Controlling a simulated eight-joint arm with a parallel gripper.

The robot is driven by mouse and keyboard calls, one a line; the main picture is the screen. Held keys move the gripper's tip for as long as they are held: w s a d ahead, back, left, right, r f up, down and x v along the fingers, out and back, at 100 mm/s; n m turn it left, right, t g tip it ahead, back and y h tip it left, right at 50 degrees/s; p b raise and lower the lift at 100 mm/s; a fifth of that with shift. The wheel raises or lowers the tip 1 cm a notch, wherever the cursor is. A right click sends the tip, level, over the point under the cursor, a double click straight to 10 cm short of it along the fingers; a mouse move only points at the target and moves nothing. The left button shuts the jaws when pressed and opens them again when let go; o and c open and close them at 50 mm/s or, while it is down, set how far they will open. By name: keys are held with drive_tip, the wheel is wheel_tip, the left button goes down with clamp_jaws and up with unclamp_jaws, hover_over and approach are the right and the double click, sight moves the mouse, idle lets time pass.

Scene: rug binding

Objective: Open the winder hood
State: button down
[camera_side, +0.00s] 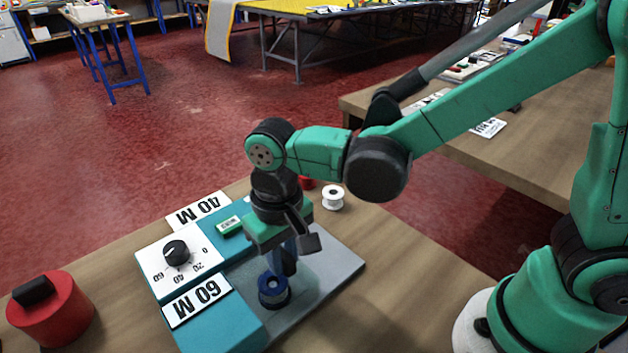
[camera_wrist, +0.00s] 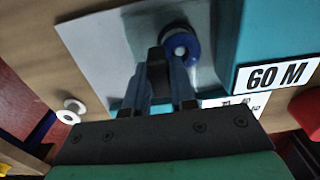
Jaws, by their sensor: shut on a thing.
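The winder (camera_side: 245,325) is a teal housing on a grey base plate (camera_side: 335,265), with a blue spool (camera_side: 273,290) on the plate. The spool also shows in the wrist view (camera_wrist: 183,47). My gripper (camera_side: 288,262) points down over the plate, close above and beside the spool. In the wrist view my gripper (camera_wrist: 158,85) is shut on a dark block (camera_wrist: 157,62) that looks like a handle. The block's link to the hood is hidden. The hood's outline is not clear, so I cannot tell how far it stands open.
A white dial panel (camera_side: 160,262) sits between the 40 M sign (camera_side: 198,211) and the 60 M sign (camera_side: 196,301). A small green block (camera_side: 229,226) lies on the winder. A red cylinder (camera_side: 55,315) stands at left. A white spool (camera_side: 333,197) stands behind the plate.

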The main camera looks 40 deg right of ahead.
drive_tip(key=d, duration=0.8)
drive_tip(key=c, duration=0.7)
unclamp_jaws()
wheel_tip(320, 180, up, 6)
drive_tip(key=shift+f, duration=0.15)
